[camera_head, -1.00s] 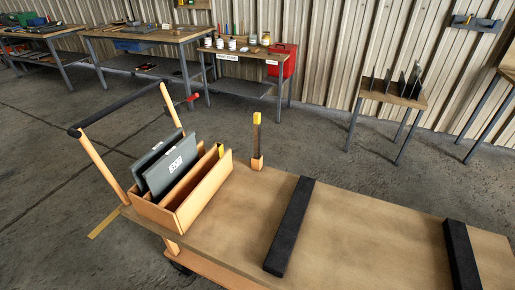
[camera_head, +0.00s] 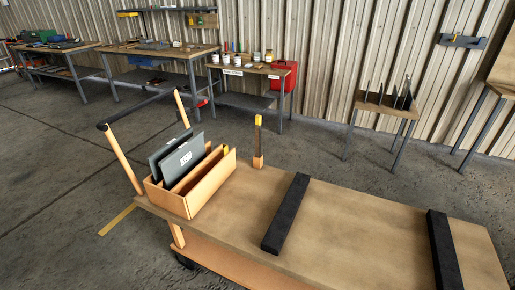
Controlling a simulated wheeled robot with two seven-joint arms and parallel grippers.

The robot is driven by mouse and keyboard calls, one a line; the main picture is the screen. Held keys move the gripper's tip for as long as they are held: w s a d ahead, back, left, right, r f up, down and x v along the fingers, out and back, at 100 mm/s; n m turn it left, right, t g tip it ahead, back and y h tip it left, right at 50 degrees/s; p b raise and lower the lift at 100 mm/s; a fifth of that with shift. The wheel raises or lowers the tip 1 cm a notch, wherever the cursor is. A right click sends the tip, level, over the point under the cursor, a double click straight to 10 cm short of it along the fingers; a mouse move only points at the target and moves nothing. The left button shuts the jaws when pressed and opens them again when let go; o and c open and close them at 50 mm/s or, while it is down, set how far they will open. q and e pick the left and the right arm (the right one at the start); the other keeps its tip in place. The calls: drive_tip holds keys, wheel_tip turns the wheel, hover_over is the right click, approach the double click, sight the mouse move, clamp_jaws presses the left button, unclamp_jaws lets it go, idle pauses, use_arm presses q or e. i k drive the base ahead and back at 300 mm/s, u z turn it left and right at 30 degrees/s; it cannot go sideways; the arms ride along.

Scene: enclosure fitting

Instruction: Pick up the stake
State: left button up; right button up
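A stake (camera_head: 258,138), dark with a yellow top, stands upright in a small orange socket (camera_head: 258,162) at the far edge of the cart deck (camera_head: 350,215). A second yellow tip (camera_head: 225,150) shows at the far right end of the orange wooden box (camera_head: 208,192) on the cart; whether it is another stake I cannot tell, as the box walls hide the rest. Neither of my grippers is in view.
The box also holds grey panels (camera_head: 178,160). Two black bars (camera_head: 287,212) lie across the deck. The cart has a black push handle (camera_head: 140,106) at left. Workbenches (camera_head: 160,52) and a small table with upright plates (camera_head: 385,103) stand along the corrugated wall. Floor behind the cart is clear.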

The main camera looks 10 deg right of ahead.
sight(258, 117)
drive_tip(key=u, duration=0.8)
drive_tip(key=i, duration=0.65)
drive_tip(key=z, duration=1.85)
